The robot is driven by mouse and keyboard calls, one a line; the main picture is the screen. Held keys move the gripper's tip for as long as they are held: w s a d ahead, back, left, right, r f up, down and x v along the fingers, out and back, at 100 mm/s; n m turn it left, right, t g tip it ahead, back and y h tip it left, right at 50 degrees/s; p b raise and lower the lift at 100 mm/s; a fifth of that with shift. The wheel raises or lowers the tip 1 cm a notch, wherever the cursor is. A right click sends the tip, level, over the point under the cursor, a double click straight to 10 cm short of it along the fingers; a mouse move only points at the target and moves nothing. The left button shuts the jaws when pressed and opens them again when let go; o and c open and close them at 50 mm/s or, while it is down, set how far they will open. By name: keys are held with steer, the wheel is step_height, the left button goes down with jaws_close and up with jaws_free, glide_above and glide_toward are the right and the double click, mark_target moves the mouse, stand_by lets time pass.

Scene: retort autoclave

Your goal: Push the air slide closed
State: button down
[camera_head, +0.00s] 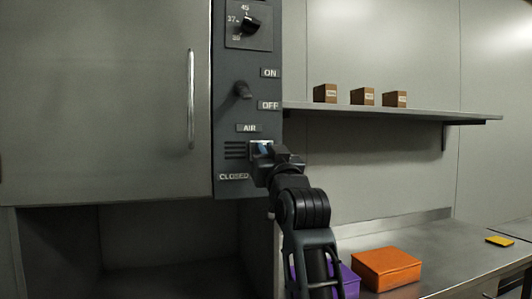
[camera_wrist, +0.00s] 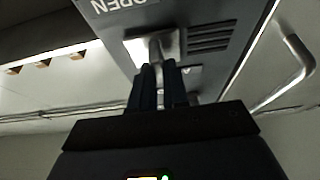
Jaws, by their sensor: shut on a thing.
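The air slide sits on the grey control panel (camera_head: 230,110), under the AIR label (camera_head: 248,128) and beside a set of vent slots (camera_head: 235,150). My gripper (camera_head: 263,149) is at the slide and hides most of it in the head view. The wrist view shows the slide's pale metal tab (camera_wrist: 156,46) between the dark fingertips (camera_wrist: 157,72), which are shut on it. An upside-down OPEN label (camera_wrist: 112,4) shows there. The CLOSED label (camera_head: 234,177) is at the panel's lower left in the head view. I cannot tell how far along its track the slide is.
A dial (camera_head: 250,24) and an ON/OFF switch (camera_head: 242,90) are above the slide. A large door with a vertical handle (camera_head: 190,100) is at left. An orange box (camera_head: 386,268) and a purple box (camera_head: 349,281) stand on the counter at lower right.

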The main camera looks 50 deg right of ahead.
mark_target(232, 142)
stand_by(0.3)
steer(key=w+a, duration=0.1)
steer(key=w+a+b, duration=0.1)
steer(key=a, duration=0.1)
steer(key=w+a, duration=0.1)
steer(key=a, duration=0.1)
steer(key=shift+a+f+b, duration=0.15)
steer(key=shift+b, duration=0.25)
steer(key=shift+w+a, duration=0.2)
steer(key=shift+a, duration=0.1)
steer(key=c, duration=1.1)
jaws_free()
steer(key=shift+a, duration=0.1)
